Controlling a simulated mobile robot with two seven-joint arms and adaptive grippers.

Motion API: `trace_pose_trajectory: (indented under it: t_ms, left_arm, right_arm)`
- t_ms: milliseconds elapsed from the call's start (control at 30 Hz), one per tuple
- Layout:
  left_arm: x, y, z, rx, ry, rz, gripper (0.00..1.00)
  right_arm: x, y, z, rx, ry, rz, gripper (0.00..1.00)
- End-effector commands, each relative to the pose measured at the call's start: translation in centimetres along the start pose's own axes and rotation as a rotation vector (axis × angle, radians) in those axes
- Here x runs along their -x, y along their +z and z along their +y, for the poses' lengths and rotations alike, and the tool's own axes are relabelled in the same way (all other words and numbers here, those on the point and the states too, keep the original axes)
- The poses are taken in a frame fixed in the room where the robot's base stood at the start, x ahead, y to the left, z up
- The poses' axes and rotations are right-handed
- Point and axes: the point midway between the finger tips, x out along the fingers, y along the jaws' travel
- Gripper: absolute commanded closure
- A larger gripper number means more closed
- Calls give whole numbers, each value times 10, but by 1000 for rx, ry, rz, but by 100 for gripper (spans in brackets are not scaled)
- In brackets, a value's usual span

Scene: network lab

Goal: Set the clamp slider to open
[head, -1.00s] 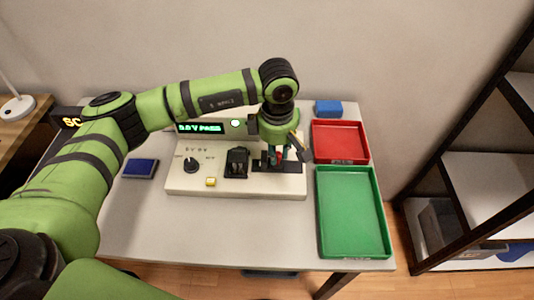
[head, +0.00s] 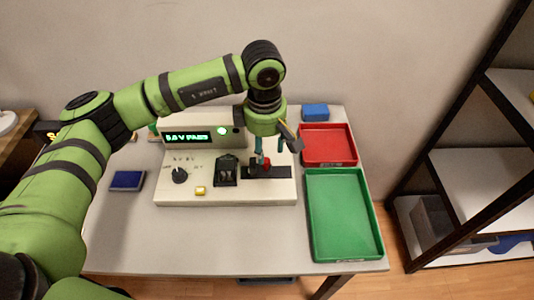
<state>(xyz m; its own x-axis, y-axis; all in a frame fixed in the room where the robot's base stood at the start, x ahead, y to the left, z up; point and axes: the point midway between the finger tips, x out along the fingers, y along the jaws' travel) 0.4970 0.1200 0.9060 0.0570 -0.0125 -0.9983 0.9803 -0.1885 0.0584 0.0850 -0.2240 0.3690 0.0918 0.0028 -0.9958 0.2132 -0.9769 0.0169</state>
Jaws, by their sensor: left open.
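The test console (head: 225,194) is a cream box on the table. Its clamp slider (head: 266,172) is a dark track at the right of the top, with a red knob (head: 265,162) near the track's middle. My left gripper (head: 269,151) is open, pointing down just above the knob. Its fingers partly hide the knob, and I cannot tell whether they touch it. My right gripper is not in view.
The console has a lit green display (head: 188,136), a black dial (head: 180,175), a yellow button (head: 201,190) and a black socket (head: 227,172). A red tray (head: 327,162) and a green tray (head: 345,215) stand to the right. A blue block (head: 315,111) lies behind them.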

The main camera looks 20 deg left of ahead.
Motion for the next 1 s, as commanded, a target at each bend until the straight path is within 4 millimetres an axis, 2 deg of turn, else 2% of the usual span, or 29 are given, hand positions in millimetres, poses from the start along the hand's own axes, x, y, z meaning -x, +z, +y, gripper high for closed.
trace_pose_trajectory:
  t_ms: [33,200,400,1000]
  left_arm:
    - [13,0,1,0,5,1,54]
    - [47,1,1,-1,4,1,54]
    - [70,2,1,-1,1,-1,54]
    - [76,1,0,-1,0,0,54]
  right_arm:
    - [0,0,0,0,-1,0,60]
    - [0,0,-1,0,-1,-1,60]
    - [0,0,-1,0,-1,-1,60]
    - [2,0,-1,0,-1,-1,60]
